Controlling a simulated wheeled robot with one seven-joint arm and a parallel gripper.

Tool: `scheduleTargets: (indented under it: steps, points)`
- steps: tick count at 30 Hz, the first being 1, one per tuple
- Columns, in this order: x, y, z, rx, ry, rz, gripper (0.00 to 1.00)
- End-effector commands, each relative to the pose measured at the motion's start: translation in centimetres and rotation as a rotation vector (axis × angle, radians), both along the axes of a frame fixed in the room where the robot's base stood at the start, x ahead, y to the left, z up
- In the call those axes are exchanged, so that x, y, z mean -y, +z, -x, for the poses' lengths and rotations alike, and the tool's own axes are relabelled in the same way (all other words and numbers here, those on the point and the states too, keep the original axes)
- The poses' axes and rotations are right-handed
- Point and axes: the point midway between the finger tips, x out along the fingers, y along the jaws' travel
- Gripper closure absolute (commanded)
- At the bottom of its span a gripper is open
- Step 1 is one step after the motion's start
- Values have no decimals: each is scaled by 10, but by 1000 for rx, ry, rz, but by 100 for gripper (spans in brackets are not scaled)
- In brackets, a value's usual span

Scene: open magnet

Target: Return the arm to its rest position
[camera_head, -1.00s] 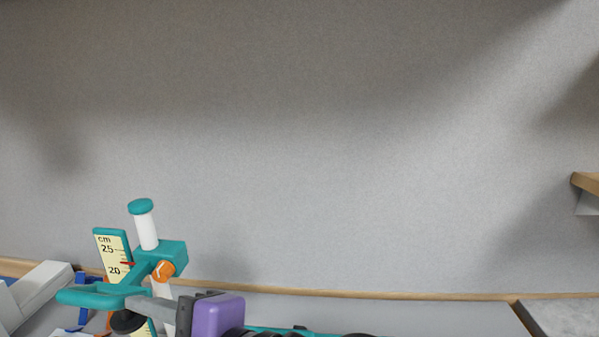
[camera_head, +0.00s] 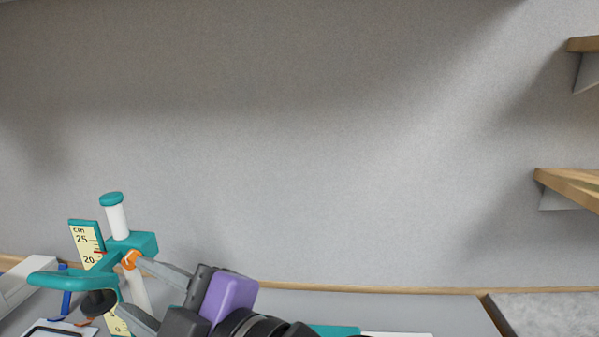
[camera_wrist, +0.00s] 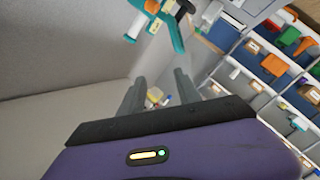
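My gripper (camera_head: 129,286) is at the lower left of the head view, with a purple body and two grey fingers pointing left. The fingers are spread apart. In the wrist view my gripper (camera_wrist: 160,78) also shows its two fingers apart, with nothing held between them. In the head view the fingers overlap the picture of a teal stand (camera_head: 134,241) with a white post, an orange knob and a cm scale; I cannot tell whether they touch it. The wrist view shows a teal part (camera_wrist: 165,22) at the top, beyond the fingertips.
A cm scale plate (camera_head: 86,240) stands upright at the stand. A white block-shaped thing (camera_head: 25,283) is at the far left. Wooden shelves (camera_head: 570,186) stick out at the right. The wrist view shows a rack of bins (camera_wrist: 265,65). The wall area above my gripper is clear.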

Motion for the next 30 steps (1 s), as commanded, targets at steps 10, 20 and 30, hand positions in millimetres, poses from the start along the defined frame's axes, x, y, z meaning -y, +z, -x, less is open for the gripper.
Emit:
scheduleTargets:
  steps: [10, 20, 30]
  points:
    - [46, 6, -24, -130, -185, -316, 60]
    - [142, -59, -25, -283, -429, -622, 60]
    - [249, -140, 33, -359, -664, -818, 60]
